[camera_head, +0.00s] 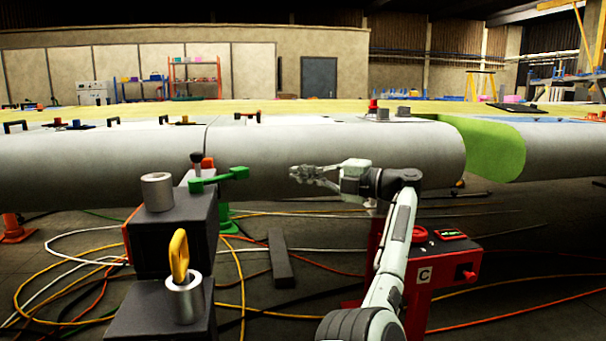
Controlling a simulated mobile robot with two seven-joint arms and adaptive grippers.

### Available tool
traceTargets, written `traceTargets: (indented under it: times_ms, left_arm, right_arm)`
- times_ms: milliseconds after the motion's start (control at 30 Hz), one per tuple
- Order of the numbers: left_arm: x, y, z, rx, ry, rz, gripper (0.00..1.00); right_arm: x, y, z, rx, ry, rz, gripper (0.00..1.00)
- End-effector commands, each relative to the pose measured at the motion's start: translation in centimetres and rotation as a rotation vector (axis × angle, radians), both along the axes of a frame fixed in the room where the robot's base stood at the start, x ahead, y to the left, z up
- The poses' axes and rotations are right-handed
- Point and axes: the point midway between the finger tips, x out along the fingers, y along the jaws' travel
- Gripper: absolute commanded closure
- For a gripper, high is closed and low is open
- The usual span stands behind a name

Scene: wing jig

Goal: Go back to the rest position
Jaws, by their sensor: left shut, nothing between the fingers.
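My left gripper (298,173) is held in the air in front of the grey wing (300,140), near the middle of the view. Its fingers point left and are shut with nothing between them. My pale arm rises to it from the bottom edge. A green-handled tool (219,179) is to the left of the fingertips, apart from them. My right gripper is not in view.
Dark blocks with a metal cylinder (157,192) and a cup (184,299) holding a yellow loop (179,256) stand at left. A red box (443,292) marked C stands behind my arm. Coloured cables (75,258) cross the floor.

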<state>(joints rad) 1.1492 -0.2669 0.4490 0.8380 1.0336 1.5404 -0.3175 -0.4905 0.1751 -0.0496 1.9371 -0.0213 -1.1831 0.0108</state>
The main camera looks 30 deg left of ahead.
Motion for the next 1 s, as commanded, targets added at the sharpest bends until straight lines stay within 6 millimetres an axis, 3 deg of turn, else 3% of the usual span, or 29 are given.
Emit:
traceTargets:
  times_ms: [367,533,633,733,833,1000]
  left_arm:
    - [0.2,0.5,-0.4,0.03,0.009,-0.018,1.0]
    - [2.1,3.0,-2.2,0.275,0.102,-0.192,1.0]
    - [4.2,2.6,-4.3,0.492,0.236,-0.399,1.0]
    - [6.1,-0.1,-8.4,0.676,0.424,-0.645,1.0]
    - [6.7,-3.9,-14.8,0.8,0.644,-0.897,1.0]
    - [4.2,-9.3,-26.3,0.872,0.984,-1.237,1.0]
  right_arm:
    - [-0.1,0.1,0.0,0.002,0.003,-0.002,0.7]
    - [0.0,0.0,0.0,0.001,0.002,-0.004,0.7]
    - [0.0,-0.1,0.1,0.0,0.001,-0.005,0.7]
    - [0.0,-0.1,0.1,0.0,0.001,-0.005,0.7]
    - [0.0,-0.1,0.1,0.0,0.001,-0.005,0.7]
    - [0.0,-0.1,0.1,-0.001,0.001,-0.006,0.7]
